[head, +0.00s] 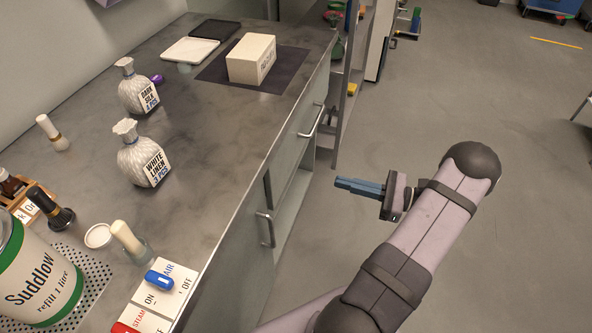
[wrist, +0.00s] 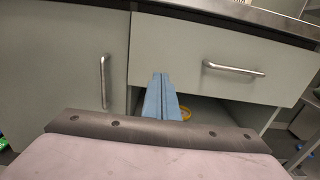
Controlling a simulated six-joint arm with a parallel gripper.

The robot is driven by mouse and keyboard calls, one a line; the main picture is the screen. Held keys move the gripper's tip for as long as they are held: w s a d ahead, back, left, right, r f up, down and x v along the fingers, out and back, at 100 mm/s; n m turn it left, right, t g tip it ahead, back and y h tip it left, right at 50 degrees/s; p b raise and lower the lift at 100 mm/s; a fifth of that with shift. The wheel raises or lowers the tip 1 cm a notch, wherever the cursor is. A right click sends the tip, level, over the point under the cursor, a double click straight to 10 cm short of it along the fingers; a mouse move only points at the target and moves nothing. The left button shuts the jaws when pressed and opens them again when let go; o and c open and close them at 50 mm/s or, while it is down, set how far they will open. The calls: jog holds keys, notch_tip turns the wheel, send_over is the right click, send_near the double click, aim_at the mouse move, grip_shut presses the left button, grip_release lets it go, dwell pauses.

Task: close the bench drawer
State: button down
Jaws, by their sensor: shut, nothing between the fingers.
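The bench drawer front (wrist: 205,45) is a pale grey-green panel with a horizontal metal bar handle (wrist: 233,69). In the head view its handle (head: 311,121) shows on the bench's right-hand face, below the worktop edge. How far the drawer stands out is hard to tell. My gripper (head: 338,184) is shut and empty, its blue fingers pointing left at the bench front, with a visible gap to it. In the wrist view the fingertips (wrist: 160,76) overlap the lower left part of the drawer front.
A cupboard door (wrist: 60,65) with an upright handle is left of the drawer. The worktop (head: 215,150) carries bottles, a white box (head: 252,58) and a switch panel (head: 160,300).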

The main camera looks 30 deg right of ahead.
aim_at(284, 167)
jog(key=p+x, duration=0.1)
jog(key=x, duration=1.3)
jog(key=shift+f, duration=0.1)
jog(key=shift+w+a, duration=0.1)
jog(key=shift+x, duration=1.05)
jog(key=shift+s+d, duration=0.25)
jog(key=shift+d, duration=0.15)
jog(key=v, duration=1.3)
jog(key=shift+s+d, duration=0.2)
jog(key=shift+s, duration=0.1)
